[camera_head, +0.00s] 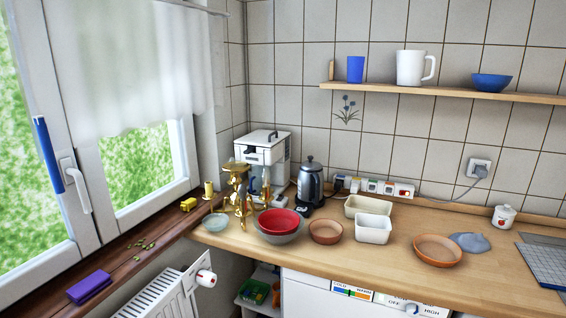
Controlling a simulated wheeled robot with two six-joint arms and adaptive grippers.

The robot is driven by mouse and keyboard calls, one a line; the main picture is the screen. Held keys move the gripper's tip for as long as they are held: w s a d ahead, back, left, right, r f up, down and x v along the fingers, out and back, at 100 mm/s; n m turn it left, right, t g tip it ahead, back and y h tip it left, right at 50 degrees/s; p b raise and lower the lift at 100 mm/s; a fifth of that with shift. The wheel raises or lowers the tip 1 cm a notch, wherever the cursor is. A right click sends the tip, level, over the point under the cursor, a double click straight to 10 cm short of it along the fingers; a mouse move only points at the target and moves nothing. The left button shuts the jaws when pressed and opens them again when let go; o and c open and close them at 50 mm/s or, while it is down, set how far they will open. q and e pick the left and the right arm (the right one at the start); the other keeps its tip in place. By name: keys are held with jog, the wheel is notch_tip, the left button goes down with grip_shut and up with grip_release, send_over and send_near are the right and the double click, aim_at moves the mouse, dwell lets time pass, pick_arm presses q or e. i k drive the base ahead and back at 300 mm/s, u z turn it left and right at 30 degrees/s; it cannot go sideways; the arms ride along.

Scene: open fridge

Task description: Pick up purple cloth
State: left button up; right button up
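A purple folded block-like thing, which looks like the purple cloth (89,287), lies on the brown wooden window sill (130,260) at the lower left. It is close to the near end of the sill that I can see, and nothing covers it. Neither of my grippers is in view.
A white radiator (165,292) stands below the sill. A yellow block (188,204) and small green bits (141,244) lie further along it. The wooden counter (340,265) holds bowls, a kettle (310,183), a coffee machine (262,150) and a grey-blue flat thing (469,242).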

aim_at(84, 290)
jog(key=u, duration=1.35)
